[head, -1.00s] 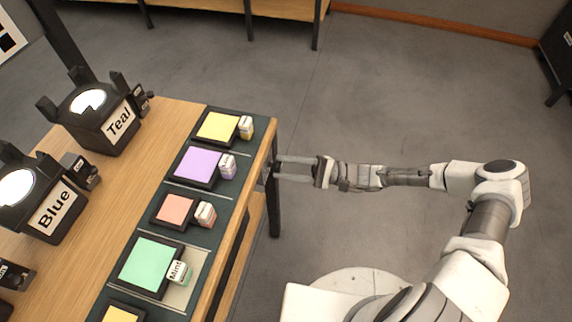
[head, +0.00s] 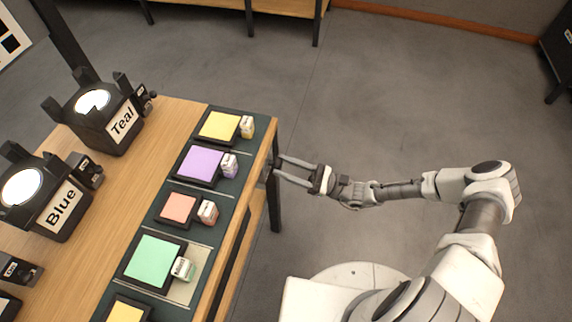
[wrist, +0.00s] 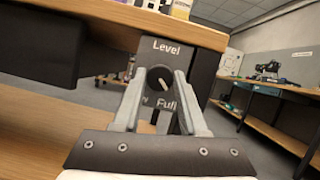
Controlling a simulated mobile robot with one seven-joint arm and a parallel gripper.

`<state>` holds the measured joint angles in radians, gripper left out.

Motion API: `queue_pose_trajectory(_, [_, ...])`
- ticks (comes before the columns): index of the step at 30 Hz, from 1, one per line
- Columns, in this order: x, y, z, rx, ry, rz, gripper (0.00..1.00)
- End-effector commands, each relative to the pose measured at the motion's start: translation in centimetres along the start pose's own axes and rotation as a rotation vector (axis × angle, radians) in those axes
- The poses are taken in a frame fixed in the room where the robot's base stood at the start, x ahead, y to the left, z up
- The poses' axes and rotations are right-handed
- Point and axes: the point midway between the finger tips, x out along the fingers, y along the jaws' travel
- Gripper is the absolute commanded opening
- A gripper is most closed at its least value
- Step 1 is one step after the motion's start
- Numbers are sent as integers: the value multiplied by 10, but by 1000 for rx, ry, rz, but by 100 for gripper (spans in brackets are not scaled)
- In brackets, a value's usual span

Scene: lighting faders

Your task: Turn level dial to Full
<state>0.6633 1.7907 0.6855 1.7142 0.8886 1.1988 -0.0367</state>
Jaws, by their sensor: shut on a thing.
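The level dial (wrist: 157,80) is a round black knob on a dark panel (wrist: 204,68) under the table's edge, in the wrist view. The word Level stands above it. The word Full (wrist: 167,105) stands below it, and part of another word shows at its lower left behind a finger. A short pale mark on the knob slants to the lower right. My gripper (wrist: 161,76) is shut on the dial, one grey finger on each side. In the head view my gripper (head: 278,166) meets the table's right edge, and the dial is hidden there.
The wooden table (head: 150,150) carries several coloured pads with small tagged blocks, such as the mint pad (head: 153,262). Black lamps labelled Teal (head: 104,118) and Blue (head: 48,200) stand at left. The floor right of the table is clear around my arm.

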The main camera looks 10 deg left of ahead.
Motion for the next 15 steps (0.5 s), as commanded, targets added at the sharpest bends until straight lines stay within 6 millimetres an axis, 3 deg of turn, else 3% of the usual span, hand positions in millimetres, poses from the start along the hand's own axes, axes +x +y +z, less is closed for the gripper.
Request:
queue_pose_trajectory(14, [1,-1,1,15,-3,-8,0])
queue_pose_trajectory(15, [1,-1,1,15,-3,-7,44])
